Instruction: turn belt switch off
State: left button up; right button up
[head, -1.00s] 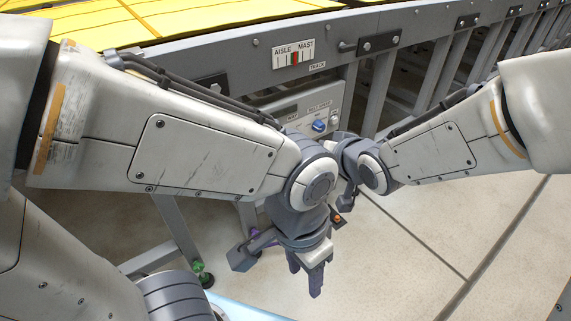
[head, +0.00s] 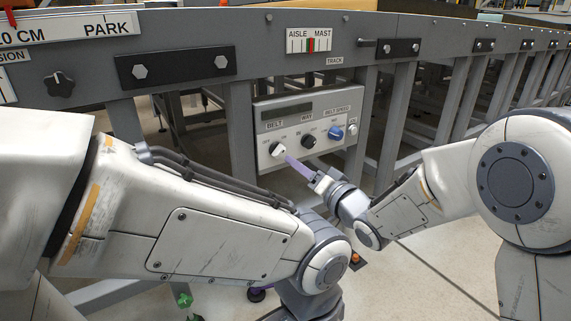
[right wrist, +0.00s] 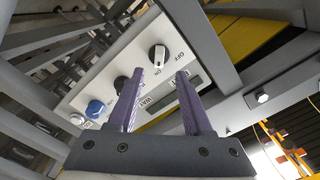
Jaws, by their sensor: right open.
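The belt switch is a white knob (head: 277,149) under the BELT label on a grey control panel (head: 262,95). It also shows in the right wrist view (right wrist: 157,56), with OFF and ON marked beside it. I cannot tell for sure which mark it points at. My right gripper (head: 287,158) is open, its purple fingers reaching to the knob from the lower right in the head view. In the right wrist view the fingertips (right wrist: 161,73) lie apart, just short of the knob, with nothing visible between them. My left gripper is below the head picture's edge; only its wrist shows.
A black knob (head: 309,141) and a blue knob (head: 336,132) sit right of the white knob in the head view. The panel hangs under a grey rail with an AISLE MAST plate (head: 309,40). Grey posts (head: 388,135) stand to the right.

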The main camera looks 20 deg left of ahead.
aim_at(281, 154)
jog(key=b+x, duration=0.2)
jog(key=x, duration=0.3)
jog(key=shift+w+a+f, duration=0.15)
jog(key=shift+w+a, duration=0.05)
jog(key=shift+a, duration=0.05)
jog(key=shift+w+a, duration=0.35)
jog(key=shift+a, duration=0.1)
grip_shut()
jog(key=shift+d, duration=0.15)
